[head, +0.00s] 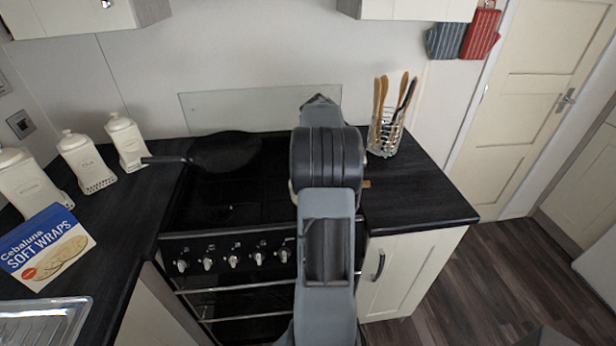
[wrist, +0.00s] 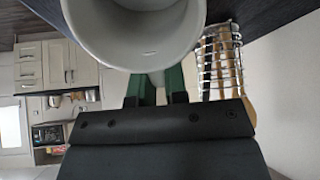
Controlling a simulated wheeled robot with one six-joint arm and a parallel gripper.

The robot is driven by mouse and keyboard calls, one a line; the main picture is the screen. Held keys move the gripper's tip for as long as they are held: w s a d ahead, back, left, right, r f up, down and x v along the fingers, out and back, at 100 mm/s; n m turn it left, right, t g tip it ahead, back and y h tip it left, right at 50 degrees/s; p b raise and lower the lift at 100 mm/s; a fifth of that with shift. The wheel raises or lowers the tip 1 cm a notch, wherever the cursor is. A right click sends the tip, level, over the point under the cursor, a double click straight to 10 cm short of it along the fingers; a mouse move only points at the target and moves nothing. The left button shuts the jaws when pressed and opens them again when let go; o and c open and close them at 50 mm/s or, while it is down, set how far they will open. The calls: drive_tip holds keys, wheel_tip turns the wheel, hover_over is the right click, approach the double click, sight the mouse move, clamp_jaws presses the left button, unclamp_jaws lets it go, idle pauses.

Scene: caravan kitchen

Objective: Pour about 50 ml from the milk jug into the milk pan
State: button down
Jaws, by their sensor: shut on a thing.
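A white jug (wrist: 135,30) fills the upper middle of the wrist view, its round rim and pale inside facing the camera. My gripper (wrist: 158,88) has green fingers shut on the jug. In the head view my own arm hides the gripper and jug. A dark pan (head: 226,152) with a long handle pointing left sits at the back left of the black hob. No milk is visible in the jug.
A wire utensil holder (head: 386,138) with wooden tools stands on the counter right of the hob; it also shows in the wrist view (wrist: 218,62). Cream canisters (head: 88,162) and a wraps box (head: 46,246) are at left. The right counter front (head: 415,200) is clear.

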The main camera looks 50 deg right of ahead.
drive_tip(key=shift+d, duration=0.1)
drive_tip(key=shift+s+d+f+y+p, duration=0.2)
drive_tip(key=shift+s+d+y+p, duration=0.3)
drive_tip(key=shift+p, duration=0.7)
drive_tip(key=shift+s+d+f+t+y+p, duration=0.45)
drive_tip(key=shift+d+f+y+p, duration=0.45)
drive_tip(key=shift+p, duration=0.65)
drive_tip(key=shift+s+d+f+t+y+p, duration=0.2)
drive_tip(key=shift+d+f+t+y+p, duration=0.5)
drive_tip(key=shift+p, duration=0.85)
drive_tip(key=shift+s+d+f+t+y+p, duration=0.35)
drive_tip(key=shift+d+f+y+p, duration=0.7)
drive_tip(key=shift+p, duration=0.5)
drive_tip(key=shift+a, duration=0.1)
